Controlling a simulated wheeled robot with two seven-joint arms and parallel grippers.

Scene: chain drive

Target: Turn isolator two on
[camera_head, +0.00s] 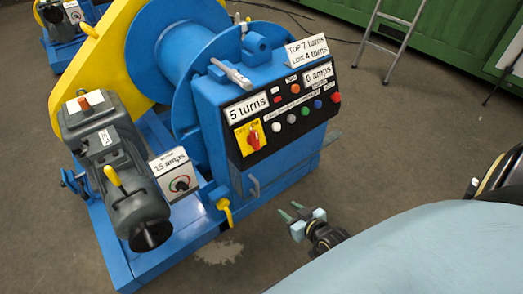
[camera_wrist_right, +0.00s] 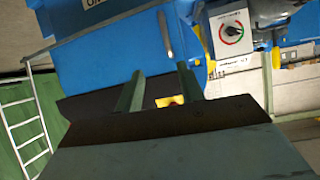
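A red rotary switch on a yellow plate (camera_head: 252,137) sits at the left of the black control panel (camera_head: 290,108); I cannot read whether it is labelled isolator two. The panel is on the blue winch cabinet (camera_head: 228,92), which also shows in the right wrist view (camera_wrist_right: 110,50). My right gripper (camera_head: 291,210) is low in front of the cabinet, below the panel and apart from the switch. In the right wrist view its two fingers (camera_wrist_right: 160,85) are spread with nothing gripped. A small yellow part (camera_wrist_right: 168,101) shows beyond them. My left gripper is not in view.
A yellow handle (camera_head: 224,208) hangs at the cabinet's lower front corner. A dial box (camera_head: 178,180) reading 15 amps and a grey motor (camera_head: 115,165) stand to the left. A ladder (camera_head: 402,35) stands at the back.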

